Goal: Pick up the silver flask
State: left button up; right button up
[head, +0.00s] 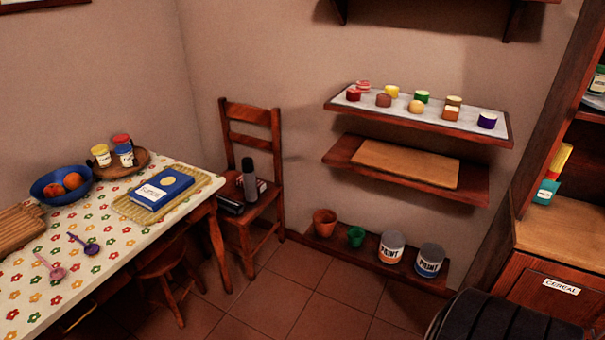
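A grey-silver flask (250,184) with a dark top stands upright on the seat of a wooden chair (268,200) against the back wall. Dark items (232,202) lie on the seat beside it, and their exact kind is hard to tell. Neither my left nor my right gripper shows in the head view.
A table with a flowered cloth (110,262) fills the left, holding a blue bowl of fruit (62,186), a blue book (163,188) and jars. A stool (168,266) stands under it. Shelves (400,165) and paint cans (391,246) line the wall. Tiled floor (300,300) is open in front.

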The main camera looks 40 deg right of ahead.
aim_at(251, 189)
jog(key=z, duration=1.05)
jog(key=i+j+u, duration=0.1)
jog(key=i, duration=0.35)
jog(key=j, duration=0.1)
